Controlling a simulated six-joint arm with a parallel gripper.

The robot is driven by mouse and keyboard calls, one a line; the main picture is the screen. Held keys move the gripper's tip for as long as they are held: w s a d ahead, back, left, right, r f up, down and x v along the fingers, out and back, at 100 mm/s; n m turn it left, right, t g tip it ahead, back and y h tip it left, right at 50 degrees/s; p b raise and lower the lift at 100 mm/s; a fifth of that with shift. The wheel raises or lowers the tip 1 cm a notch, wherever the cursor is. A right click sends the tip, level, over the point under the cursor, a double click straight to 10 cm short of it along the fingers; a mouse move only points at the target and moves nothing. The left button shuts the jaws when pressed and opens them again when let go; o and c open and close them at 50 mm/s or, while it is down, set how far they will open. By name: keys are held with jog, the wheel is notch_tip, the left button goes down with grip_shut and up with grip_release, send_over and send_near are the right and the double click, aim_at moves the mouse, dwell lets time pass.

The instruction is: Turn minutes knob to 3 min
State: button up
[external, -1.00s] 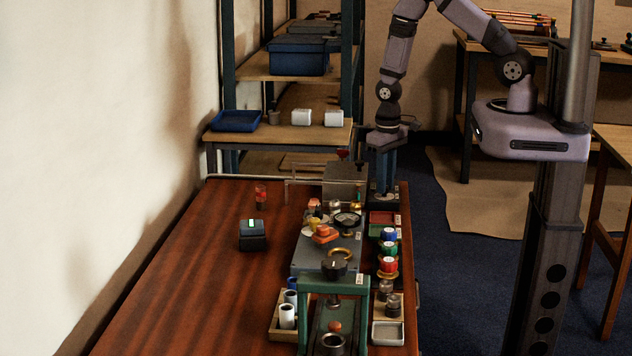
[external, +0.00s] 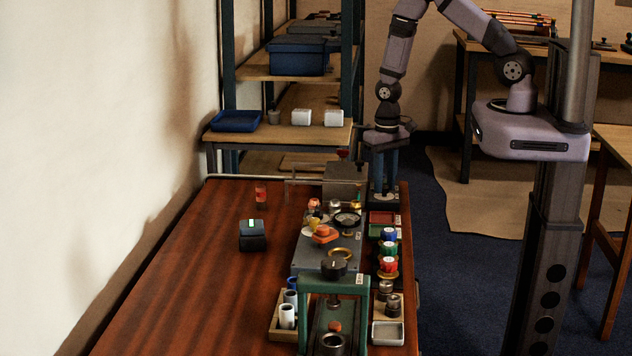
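A black knob (external: 334,267) with a pale mark on top stands near the green frame at the front of the bench; I cannot tell if it is the minutes knob, and no minute scale can be read. A dark box with a pale green-white mark (external: 252,235) sits alone on the left of the bench. My gripper (external: 384,185) points down at the bench's far right corner, well away from both. I see nothing clearly held.
A round dial (external: 347,219) and an orange-red knob (external: 325,233) crowd the middle. Several coloured knobs line the right side near a green knob (external: 388,248). A green frame (external: 334,285) rises in front. The bench's left part (external: 190,290) is mostly clear.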

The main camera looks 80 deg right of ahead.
aim_at(385, 186)
jog(key=shift+o, duration=0.7)
jog(key=shift+s, duration=0.1)
jog(key=shift+r, duration=0.1)
jog(key=shift+r+b, duration=0.55)
jog(key=shift+r, duration=3.05)
